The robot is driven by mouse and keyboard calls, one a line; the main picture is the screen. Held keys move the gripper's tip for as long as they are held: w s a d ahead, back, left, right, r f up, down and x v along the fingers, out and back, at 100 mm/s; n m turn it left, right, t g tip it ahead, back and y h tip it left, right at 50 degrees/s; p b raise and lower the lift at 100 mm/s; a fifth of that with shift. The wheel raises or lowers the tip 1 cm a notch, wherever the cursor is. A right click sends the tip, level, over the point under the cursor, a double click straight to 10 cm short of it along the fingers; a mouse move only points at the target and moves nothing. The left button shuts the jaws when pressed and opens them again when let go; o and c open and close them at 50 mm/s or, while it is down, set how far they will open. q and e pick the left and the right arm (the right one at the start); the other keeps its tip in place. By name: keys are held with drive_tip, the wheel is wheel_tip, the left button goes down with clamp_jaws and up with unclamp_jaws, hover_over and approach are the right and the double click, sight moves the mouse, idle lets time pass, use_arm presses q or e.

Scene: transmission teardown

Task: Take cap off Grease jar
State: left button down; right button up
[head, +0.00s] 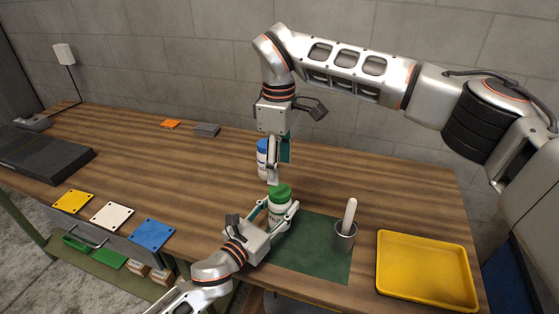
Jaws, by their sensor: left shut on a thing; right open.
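A white jar (279,213) with a green cap (280,192) stands upright at the far edge of the green mat. My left gripper (276,211) is shut on this jar's body, with a finger on each side, below the cap. My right gripper (279,170) points down just above and behind the green cap. It is open, and I see nothing between its fingers. A second white jar (262,170) with a blue cap (262,146) stands farther back, partly hidden by the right gripper. No label is readable, so I cannot tell which jar holds grease.
A grey cup with a white-handled tool (345,237) stands on the green mat (312,255). A yellow tray (427,236) lies at the right. Yellow, white and blue plates (152,235) lie at the front left. The middle-left wooden tabletop (170,165) is clear.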

sight(280, 190)
use_arm(q)
drive_tip(key=shift+f, duration=0.1)
use_arm(e)
wheel_tip(280, 190, down, 8)
drive_tip(key=shift+r, duration=0.25)
drive_tip(key=shift+c, duration=0.4)
